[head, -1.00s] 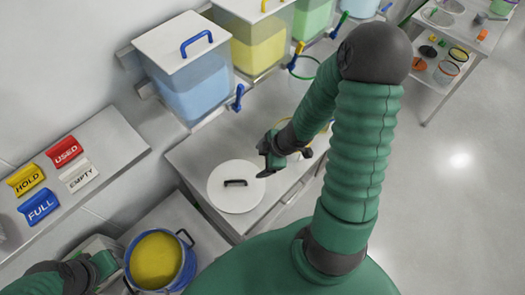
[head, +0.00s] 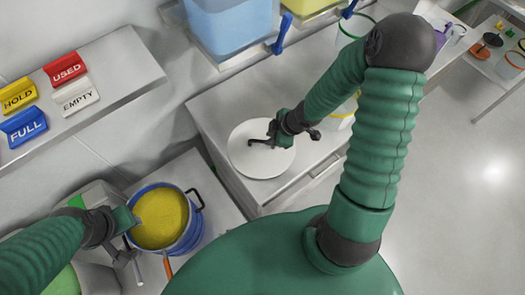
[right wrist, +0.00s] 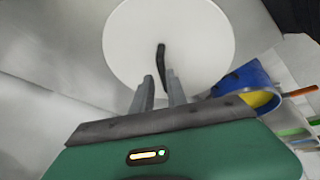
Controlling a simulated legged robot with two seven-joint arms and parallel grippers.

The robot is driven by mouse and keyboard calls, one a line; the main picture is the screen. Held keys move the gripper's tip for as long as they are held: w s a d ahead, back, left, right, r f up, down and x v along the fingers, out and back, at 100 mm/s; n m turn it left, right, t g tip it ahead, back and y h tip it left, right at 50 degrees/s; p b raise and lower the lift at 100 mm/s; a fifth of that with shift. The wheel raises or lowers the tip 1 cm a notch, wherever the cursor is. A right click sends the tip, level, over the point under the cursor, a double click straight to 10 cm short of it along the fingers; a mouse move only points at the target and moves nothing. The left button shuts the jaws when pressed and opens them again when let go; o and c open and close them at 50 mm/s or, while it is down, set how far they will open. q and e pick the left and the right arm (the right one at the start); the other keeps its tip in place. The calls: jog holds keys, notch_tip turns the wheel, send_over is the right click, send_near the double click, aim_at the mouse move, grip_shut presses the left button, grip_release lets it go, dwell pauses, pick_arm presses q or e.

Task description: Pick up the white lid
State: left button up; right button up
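The white lid (head: 245,160) lies flat on a grey bench top, its dark bar handle (head: 262,143) upward. In the right wrist view the lid (right wrist: 200,35) is ahead of the fingers and its handle (right wrist: 161,62) stands in line with the gap. My right gripper (head: 271,132) is over the lid at its handle, partly covering it. In the right wrist view the right gripper (right wrist: 161,85) has its fingers apart around the near end of the handle; I cannot tell whether they touch it. My left gripper (head: 132,245) is at the blue pot's left side; its finger gap is unclear.
The blue pot (head: 190,235) with yellow contents stands left of the bench (head: 225,105). A shelf with coloured signs (head: 45,127) is at left. Blue and yellow bins (head: 235,25) stand behind the lid. Open floor (head: 460,190) lies at right.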

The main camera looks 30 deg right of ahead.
aim_at(261, 145)
jog(key=b+x, duration=0.1)
jog(key=x, duration=0.1)
jog(key=b+x, duration=0.2)
jog(key=shift+s+a+f, duration=0.1)
jog(key=shift+a+f, duration=0.2)
jog(key=shift+w+a+f, duration=0.25)
jog(key=shift+a+f, duration=0.05)
jog(key=shift+f, duration=0.05)
jog(key=shift+d, duration=0.1)
jog(key=shift+d, duration=0.25)
grip_shut()
